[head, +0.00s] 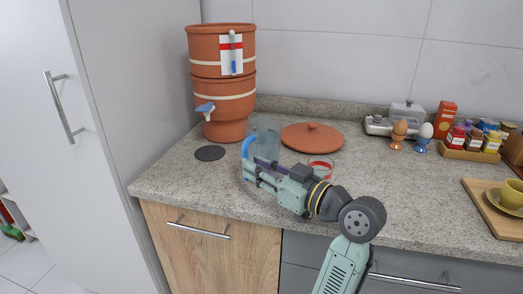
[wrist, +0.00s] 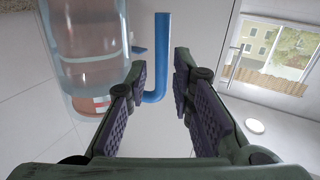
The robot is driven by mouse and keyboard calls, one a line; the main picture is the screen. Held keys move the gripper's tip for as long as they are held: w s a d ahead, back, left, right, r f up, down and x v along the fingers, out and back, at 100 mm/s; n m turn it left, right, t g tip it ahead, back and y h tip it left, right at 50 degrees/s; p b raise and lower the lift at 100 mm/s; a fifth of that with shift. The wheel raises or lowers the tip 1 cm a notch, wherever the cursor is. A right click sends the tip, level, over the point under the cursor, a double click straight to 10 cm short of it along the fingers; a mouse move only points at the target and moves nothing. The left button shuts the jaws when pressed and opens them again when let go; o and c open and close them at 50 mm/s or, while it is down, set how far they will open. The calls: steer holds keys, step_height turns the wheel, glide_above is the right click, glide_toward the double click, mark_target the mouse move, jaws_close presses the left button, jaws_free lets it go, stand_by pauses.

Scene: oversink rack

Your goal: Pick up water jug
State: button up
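The water jug (head: 265,133) is clear with a blue handle (head: 247,146) and stands on the counter in front of the clay water filter. In the wrist view the clear jug body (wrist: 85,45) fills the upper left, and its blue handle (wrist: 161,50) shows between and beyond my fingertips. My gripper (head: 256,172) is at the handle side of the jug, partly covering its lower part in the head view. In the wrist view my gripper (wrist: 158,75) is open, with a clear gap on both sides of the handle.
The clay filter (head: 222,85) with its blue tap stands behind left. A clay lid (head: 312,138) lies behind my arm, near a red-banded glass (head: 320,168). A dark round mat (head: 209,153) lies at left. Egg cups and a jar tray (head: 470,152) stand at right.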

steer(key=p+x, duration=0.1)
steer(key=x, duration=0.3)
steer(key=shift+s+a, duration=0.1)
steer(key=shift+c, duration=0.3)
jaws_close()
steer(key=shift+r, duration=0.1)
